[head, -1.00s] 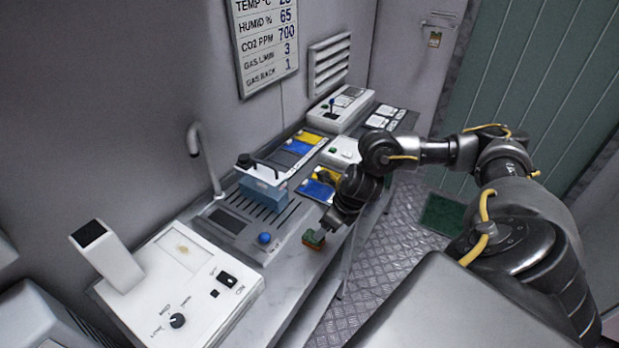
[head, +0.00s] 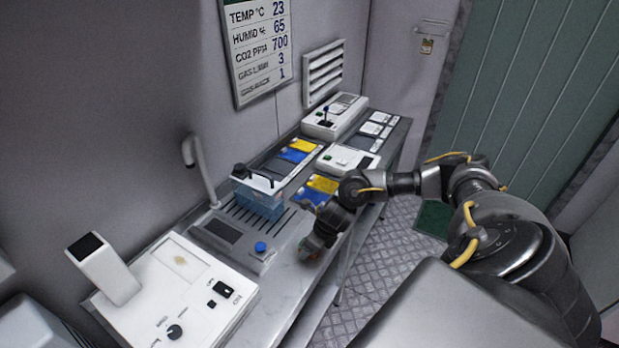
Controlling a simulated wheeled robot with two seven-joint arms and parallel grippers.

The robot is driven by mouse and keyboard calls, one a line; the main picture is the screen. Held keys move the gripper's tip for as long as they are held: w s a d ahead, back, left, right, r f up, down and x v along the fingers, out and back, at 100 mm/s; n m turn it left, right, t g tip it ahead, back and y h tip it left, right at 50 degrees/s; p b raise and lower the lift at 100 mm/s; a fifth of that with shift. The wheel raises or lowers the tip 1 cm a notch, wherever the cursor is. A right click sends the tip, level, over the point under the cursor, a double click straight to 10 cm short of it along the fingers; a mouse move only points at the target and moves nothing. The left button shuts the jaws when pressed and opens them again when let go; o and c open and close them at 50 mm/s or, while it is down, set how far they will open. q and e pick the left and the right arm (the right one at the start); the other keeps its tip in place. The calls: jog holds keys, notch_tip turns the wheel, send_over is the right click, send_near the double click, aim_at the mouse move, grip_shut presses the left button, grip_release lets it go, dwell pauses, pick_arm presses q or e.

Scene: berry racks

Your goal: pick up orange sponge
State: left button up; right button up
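The orange sponge (head: 304,250) is a small block on the front part of the metal counter, to the right of the blue button. A green layer showed on top of it a second ago; now most of it is hidden by my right gripper. My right gripper (head: 312,243) comes in from the right and is down at the sponge. It is too small and blurred to tell whether its fingers are closed on the sponge. My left gripper is not in view.
A slotted metal unit with a blue button (head: 261,247) and a clear blue-tinted box (head: 258,197) stands beside the sponge. A white control panel (head: 178,290) is at the near left. Blue and yellow packets (head: 318,189) lie farther back. The counter's front edge is close.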

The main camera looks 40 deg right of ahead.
jog(key=shift+c, duration=0.3)
jog(key=c, duration=1)
jog(key=shift+r, duration=0.55)
notch_tip(320, 180, up, 2)
jog(key=shift+d+r, duration=0.1)
jog(key=shift+r, duration=0.1)
jog(key=shift+s+d+r+b, duration=2.85)
jog(key=shift+s+d+r, duration=1.9)
jog(key=shift+s+d, duration=0.2)
